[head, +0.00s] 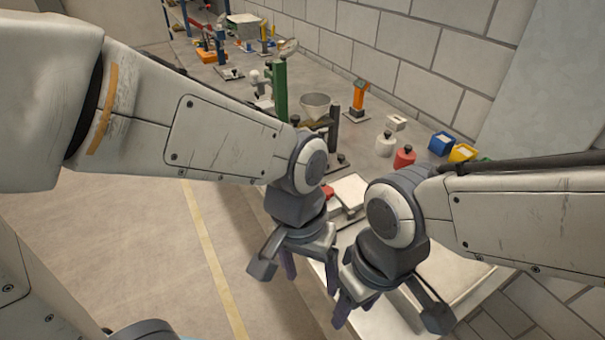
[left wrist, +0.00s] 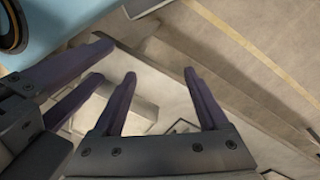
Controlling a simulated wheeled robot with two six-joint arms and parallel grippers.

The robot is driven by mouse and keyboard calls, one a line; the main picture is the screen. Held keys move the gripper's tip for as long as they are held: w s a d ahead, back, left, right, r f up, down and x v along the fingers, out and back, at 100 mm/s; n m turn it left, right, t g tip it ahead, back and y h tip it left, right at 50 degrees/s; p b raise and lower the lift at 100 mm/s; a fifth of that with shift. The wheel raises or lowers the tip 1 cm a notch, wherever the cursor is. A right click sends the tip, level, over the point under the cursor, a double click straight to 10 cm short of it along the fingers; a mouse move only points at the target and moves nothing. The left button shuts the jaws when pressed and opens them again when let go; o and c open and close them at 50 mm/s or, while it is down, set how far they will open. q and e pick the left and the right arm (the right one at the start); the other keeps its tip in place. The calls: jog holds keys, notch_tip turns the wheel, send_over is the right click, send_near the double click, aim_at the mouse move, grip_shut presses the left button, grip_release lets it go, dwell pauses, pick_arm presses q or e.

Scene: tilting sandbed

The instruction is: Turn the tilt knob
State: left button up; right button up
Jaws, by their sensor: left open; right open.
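My left gripper (head: 296,268) is open and empty, pointing down near the bench's front edge. Its dark fingers also show in the left wrist view (left wrist: 159,75), spread with nothing between them. My right gripper (head: 388,308) is open just right of it, over the front of a pale, shallow bed (head: 458,262) that looks like the sandbed. A second pair of fingers, apparently my right gripper's, shows at the left in the left wrist view (left wrist: 102,60). I cannot make out the tilt knob in either view; my grippers and arms hide part of the bed.
A white block (head: 348,190) lies behind the grippers. A funnel (head: 315,104), a green post (head: 280,90), an orange-topped stand (head: 359,97), a red jar (head: 404,157) and a blue box (head: 441,143) stand further back. The floor (head: 150,240) at left is clear.

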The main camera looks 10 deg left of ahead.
pick_arm(q)
jog(key=w+r+n+h+p, duration=0.1)
jog(key=w+r+n+p, duration=0.2)
jog(key=w+n+p, duration=0.6)
jog(key=w+r+n+h+p, duration=0.1)
jog(key=w+r+n+p, duration=0.35)
jog(key=w, duration=0.85)
jog(key=w+a+f+n+h+p, duration=0.1)
jog(key=w+a+f+n+p, duration=0.15)
jog(key=w+f+n, duration=0.35)
jog(key=shift+n, duration=0.25)
jog(key=p+x, duration=0.2)
jog(key=x, duration=0.5)
jog(key=shift+s+d, duration=0.1)
jog(key=shift+d, duration=0.05)
jog(key=shift+d+f, duration=0.25)
jog(key=shift+f, duration=0.4)
pick_arm(e)
notch_tip(320, 180, up, 21)
jog(key=shift+f, duration=0.2)
pick_arm(q)
grip_shut()
